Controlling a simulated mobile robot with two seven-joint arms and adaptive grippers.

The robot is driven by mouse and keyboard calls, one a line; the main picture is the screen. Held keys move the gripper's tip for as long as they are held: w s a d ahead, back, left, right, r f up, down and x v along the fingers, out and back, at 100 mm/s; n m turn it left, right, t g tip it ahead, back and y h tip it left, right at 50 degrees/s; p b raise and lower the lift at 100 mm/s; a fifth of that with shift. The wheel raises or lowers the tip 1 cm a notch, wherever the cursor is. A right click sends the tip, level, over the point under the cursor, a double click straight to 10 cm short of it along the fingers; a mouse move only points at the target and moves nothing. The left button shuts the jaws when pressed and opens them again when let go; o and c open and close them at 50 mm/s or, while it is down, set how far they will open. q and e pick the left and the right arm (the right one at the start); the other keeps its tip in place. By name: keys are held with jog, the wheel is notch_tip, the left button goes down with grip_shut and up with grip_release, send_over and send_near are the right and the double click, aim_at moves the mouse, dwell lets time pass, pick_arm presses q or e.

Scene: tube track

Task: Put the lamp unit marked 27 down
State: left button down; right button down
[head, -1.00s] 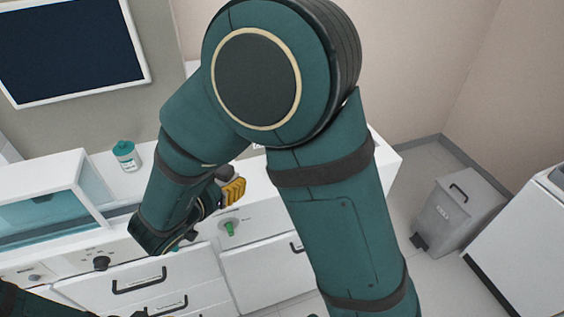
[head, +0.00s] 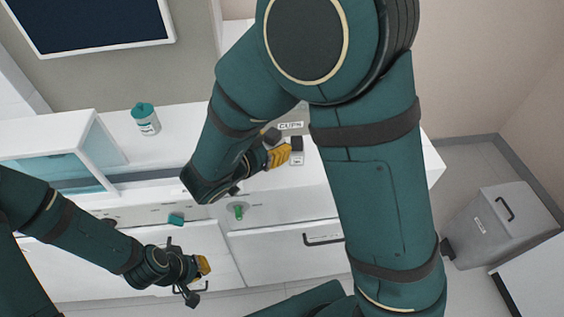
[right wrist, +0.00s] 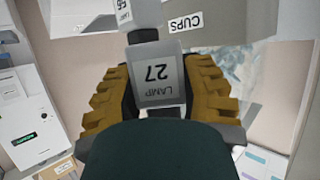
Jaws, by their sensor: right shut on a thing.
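The lamp unit marked 27 (right wrist: 158,82) is a light grey block, its label upside down in the right wrist view. It sits between the yellow fingers of my right gripper (right wrist: 160,95), which is shut on it. In the head view my right gripper (head: 277,156) is over the white counter, in front of the CUPS box, and hides most or all of this unit. I cannot tell whether the unit touches the counter. My left gripper (head: 197,281) is lower left, in front of the drawers; its opening is unclear.
A second lamp unit (head: 297,158) stands just beyond my right gripper; it also shows in the right wrist view (right wrist: 139,14). The CUPS box (head: 291,126) is behind it. A teal-capped bottle (head: 146,120) stands on the counter (head: 185,135). A grey bin (head: 508,222) is at right.

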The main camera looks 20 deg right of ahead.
aim_at(274, 173)
notch_tip(274, 173, down, 7)
jog(key=shift+r+b, duration=0.2)
jog(key=shift+b, duration=0.85)
jog(key=shift+r, duration=0.1)
jog(key=c, duration=0.6)
grip_release()
jog(key=shift+f, duration=0.2)
